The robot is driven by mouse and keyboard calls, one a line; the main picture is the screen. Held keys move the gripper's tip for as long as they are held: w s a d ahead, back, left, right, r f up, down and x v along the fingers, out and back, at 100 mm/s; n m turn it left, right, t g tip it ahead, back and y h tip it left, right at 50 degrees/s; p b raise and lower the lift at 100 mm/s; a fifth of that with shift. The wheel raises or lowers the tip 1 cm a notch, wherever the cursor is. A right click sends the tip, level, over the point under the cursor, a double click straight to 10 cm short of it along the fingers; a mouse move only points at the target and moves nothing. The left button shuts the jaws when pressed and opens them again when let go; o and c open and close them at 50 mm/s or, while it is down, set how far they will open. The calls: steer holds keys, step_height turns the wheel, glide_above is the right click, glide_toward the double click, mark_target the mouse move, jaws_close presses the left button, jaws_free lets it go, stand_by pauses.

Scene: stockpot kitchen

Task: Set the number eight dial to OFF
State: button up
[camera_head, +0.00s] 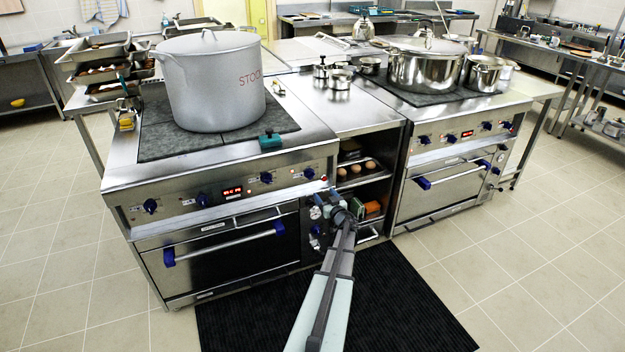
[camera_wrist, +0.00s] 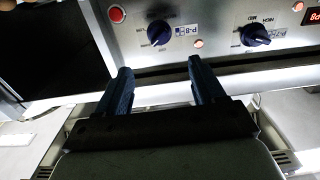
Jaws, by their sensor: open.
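The dial (camera_wrist: 159,32) with a dark blue knob sits on the steel control panel in the wrist view. A small blue label beside it seems to carry an 8; the view looks upside down. In the head view this appears to be the right-hand dial (camera_head: 308,173) on the left stove. My gripper (camera_wrist: 158,74) is open and empty, its two fingers apart and pointing at the panel. The dial lies ahead of the gap between them, apart from both fingers. In the head view my gripper (camera_head: 333,204) is by the stove's right front corner.
A second dial (camera_wrist: 256,35) and a red display (camera_wrist: 312,17) lie to the right in the wrist view, a red button (camera_wrist: 117,14) to the left. A large stockpot (camera_head: 212,85) stands on the left stove. An oven handle (camera_head: 225,243) juts out below the panel.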

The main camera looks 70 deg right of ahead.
mark_target(313, 176)
steer(key=x, duration=1.3)
steer(key=shift+w+d, duration=0.25)
steer(key=shift+d, duration=0.05)
steer(key=shift+c, duration=0.3)
steer(key=c, duration=1)
steer(key=n, duration=1)
steer(key=shift+s, duration=0.1)
steer(key=shift+n, duration=0.4)
steer(key=o, duration=1.1)
steer(key=shift+c, duration=0.2)
